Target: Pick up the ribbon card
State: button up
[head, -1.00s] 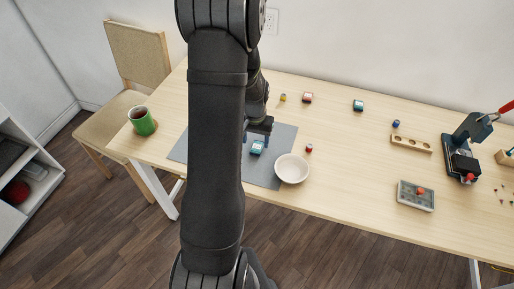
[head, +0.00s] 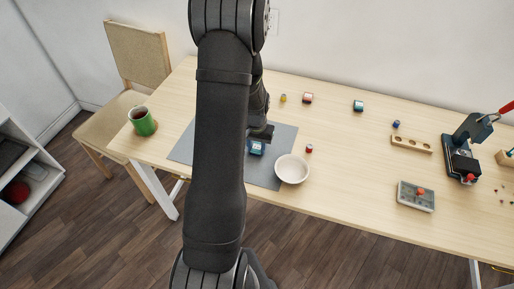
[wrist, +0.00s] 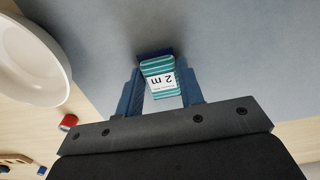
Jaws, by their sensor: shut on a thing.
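The ribbon card (wrist: 160,78) is teal with pale stripes and a white label reading "2 m". In the head view the ribbon card (head: 256,148) shows on the grey mat (head: 278,158), left of the white bowl. My gripper (wrist: 157,88) is shut on it, with one blue finger on either side in the wrist view. In the head view my gripper (head: 259,141) is low over the mat and partly hidden by my arm. I cannot tell whether the card still touches the mat.
The white bowl (head: 292,169) stands close by on the mat's right edge. Small spools (head: 307,98) (head: 358,106) (head: 309,148) are scattered beyond. The table's middle is mostly clear.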

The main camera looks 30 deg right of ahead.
aim_at(259, 150)
jog(key=shift+r, duration=0.1)
jog(key=shift+r, duration=0.55)
jog(key=r, duration=0.2)
jog(key=s+r, duration=0.1)
jog(key=shift+d+r, duration=0.3)
jog(key=s+d+r, duration=0.4)
jog(key=s+r, duration=0.2)
jog(key=s, duration=0.3)
jog(key=w+d+r, duration=0.1)
jog(key=w+d, duration=1.1)
jog(key=w+a+f, duration=0.1)
jog(key=w+f, duration=0.1)
jog(key=w, duration=0.1)
jog(key=w+a+f, duration=0.1)
jog(key=w+f, duration=0.1)
jog(key=w, duration=0.2)
jog(key=w+a+f, duration=0.2)
jog(key=w+f, duration=0.1)
jog(key=shift+w, duration=0.35)
jog(key=shift+f, duration=1.95)
jog(key=shift+f, duration=0.1)
